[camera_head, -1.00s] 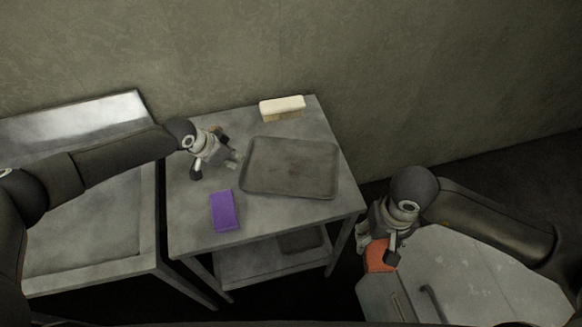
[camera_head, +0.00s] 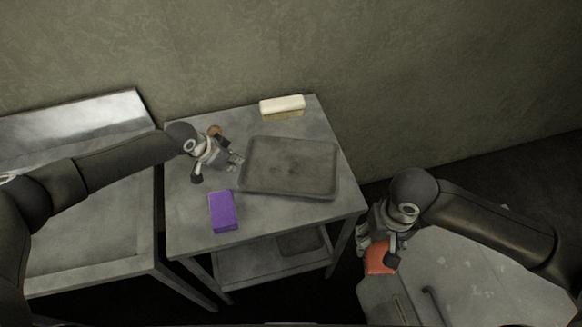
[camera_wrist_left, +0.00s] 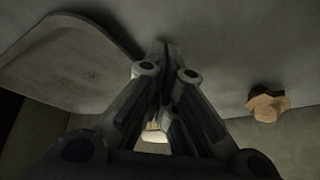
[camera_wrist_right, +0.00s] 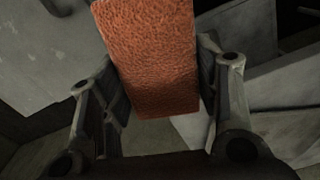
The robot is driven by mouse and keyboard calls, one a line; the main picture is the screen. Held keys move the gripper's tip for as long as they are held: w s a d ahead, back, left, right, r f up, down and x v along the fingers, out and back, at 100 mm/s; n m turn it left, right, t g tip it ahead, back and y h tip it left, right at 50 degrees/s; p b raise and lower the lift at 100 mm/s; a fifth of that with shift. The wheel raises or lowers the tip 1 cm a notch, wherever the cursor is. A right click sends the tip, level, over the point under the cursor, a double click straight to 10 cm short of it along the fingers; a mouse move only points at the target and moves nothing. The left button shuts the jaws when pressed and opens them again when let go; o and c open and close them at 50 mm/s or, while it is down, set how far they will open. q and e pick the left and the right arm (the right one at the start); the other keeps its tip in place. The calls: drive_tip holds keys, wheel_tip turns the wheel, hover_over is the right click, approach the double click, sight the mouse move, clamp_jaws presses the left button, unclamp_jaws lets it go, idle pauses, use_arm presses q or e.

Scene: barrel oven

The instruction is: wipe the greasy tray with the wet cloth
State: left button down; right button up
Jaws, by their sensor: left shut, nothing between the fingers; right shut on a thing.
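The grey rimmed tray (camera_head: 290,167), with dark smudges in its middle, lies flat on a metal table. Part of it shows in the left wrist view (camera_wrist_left: 75,65). My left gripper (camera_head: 238,160) is shut and empty beside the tray's left edge, low over the table; I cannot tell whether it touches the tray. My right gripper (camera_head: 378,245) is shut on an orange-red, rough-textured block (camera_wrist_right: 152,55), away from the table at the right. A purple block (camera_head: 222,212) lies near the table's front edge. I see nothing that is clearly a cloth.
A cream-coloured brush-like block (camera_head: 282,107) stands at the table's back edge. A small wooden thing (camera_wrist_left: 268,103) lies near my left gripper. A metal sink or counter (camera_head: 85,225) is at the left. A pale metal surface with a handle (camera_head: 470,280) is below my right arm.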

use_arm(q)
drive_tip(key=shift+f, duration=0.15)
use_arm(e)
drive_tip(key=shift+f, duration=0.1)
